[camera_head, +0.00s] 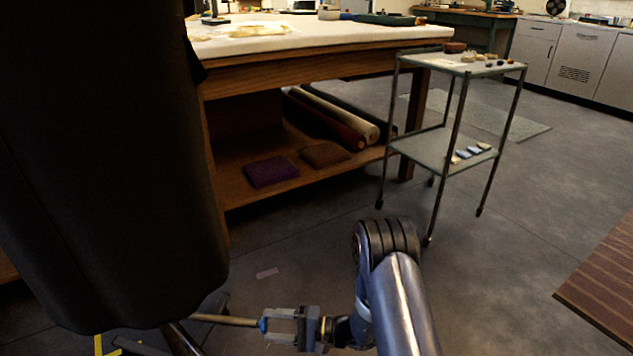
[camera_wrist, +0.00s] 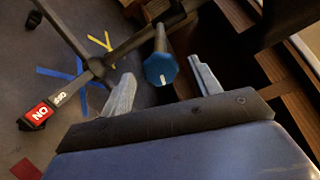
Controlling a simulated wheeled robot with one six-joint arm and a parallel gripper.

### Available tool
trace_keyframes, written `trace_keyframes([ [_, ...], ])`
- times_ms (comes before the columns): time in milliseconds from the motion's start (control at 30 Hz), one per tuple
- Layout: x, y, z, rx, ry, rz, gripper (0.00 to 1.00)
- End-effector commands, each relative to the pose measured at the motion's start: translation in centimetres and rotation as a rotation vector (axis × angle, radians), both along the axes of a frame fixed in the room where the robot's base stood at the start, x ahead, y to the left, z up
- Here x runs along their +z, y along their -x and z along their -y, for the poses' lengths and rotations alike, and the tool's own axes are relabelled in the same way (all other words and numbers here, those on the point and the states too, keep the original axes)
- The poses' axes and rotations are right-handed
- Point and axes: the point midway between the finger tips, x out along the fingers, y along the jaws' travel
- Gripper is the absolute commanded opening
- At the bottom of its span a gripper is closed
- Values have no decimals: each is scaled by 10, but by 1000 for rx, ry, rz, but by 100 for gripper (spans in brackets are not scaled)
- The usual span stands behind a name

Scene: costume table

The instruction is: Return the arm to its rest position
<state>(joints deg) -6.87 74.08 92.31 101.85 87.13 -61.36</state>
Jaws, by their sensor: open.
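My arm reaches low over the floor in the head view, bent at a dark ringed joint. My gripper (camera_head: 273,325) points left at its end, near the lower middle. In the wrist view its two fingers (camera_wrist: 162,82) are spread apart. A rod with a blue faceted end cap (camera_wrist: 160,70) shows between and just beyond the fingertips. In the head view this rod (camera_head: 225,320) runs left from the fingertips. I cannot tell whether the fingers touch the cap.
A large dark garment (camera_head: 100,170) hangs close at left. A wheeled stand base (camera_wrist: 95,68) lies below the gripper. A wooden worktable (camera_head: 300,62) and a metal cart (camera_head: 430,150) stand behind. A striped rug (camera_head: 605,280) lies at right. Open floor surrounds the arm's right side.

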Motion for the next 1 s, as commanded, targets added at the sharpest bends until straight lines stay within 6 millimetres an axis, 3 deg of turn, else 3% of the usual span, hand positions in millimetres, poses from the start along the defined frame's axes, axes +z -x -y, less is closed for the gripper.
trace_keyframes([
  [233,-3,-3,-51,6,-1,1,59],
  [1000,2,-4,-47,0,-61,-648,59],
])
